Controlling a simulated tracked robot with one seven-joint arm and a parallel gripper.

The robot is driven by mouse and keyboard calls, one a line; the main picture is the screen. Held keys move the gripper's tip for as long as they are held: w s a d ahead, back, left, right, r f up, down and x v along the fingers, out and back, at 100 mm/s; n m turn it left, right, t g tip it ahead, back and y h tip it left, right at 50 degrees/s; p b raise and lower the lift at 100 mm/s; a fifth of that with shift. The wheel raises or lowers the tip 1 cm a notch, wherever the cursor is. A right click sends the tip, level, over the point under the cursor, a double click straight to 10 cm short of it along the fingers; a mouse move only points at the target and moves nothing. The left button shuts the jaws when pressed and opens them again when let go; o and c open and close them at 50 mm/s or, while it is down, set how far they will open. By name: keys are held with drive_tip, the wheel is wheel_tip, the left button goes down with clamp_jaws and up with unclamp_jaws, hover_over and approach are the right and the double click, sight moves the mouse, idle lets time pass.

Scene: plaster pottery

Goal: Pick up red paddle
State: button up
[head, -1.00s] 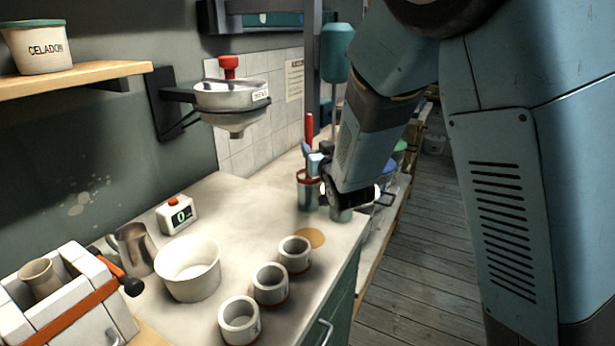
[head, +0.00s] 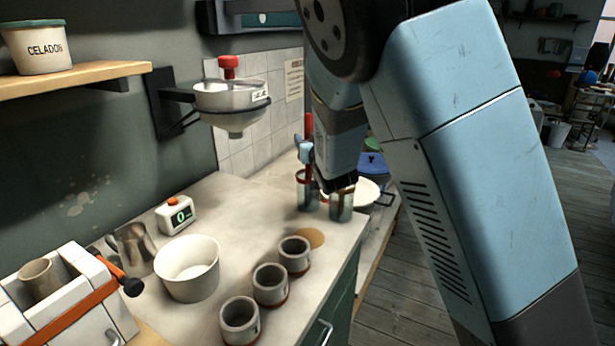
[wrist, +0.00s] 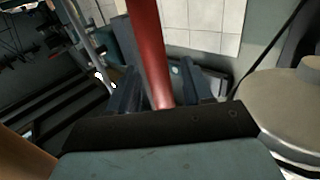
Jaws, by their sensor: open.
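The red paddle stands upright, with its red handle (head: 309,126) rising from a grey cup (head: 307,194) at the far end of the counter. In the wrist view the red handle (wrist: 149,50) runs down between the fingers of my gripper (wrist: 160,88), which are apart. In the head view my gripper (head: 305,153) is at the handle just above the cup. I cannot tell whether a finger touches the handle. The paddle's lower end is hidden in the cup.
A second grey cup (head: 341,206) stands right beside the paddle's cup. A funnel on a wall bracket (head: 232,100) hangs to the left. Three small cups (head: 270,285), a white bowl (head: 188,270) and a timer (head: 177,214) stand nearer. The counter's middle is clear.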

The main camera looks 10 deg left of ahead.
drive_tip(key=shift+c, duration=0.2)
clamp_jaws()
drive_tip(key=shift+r, duration=0.1)
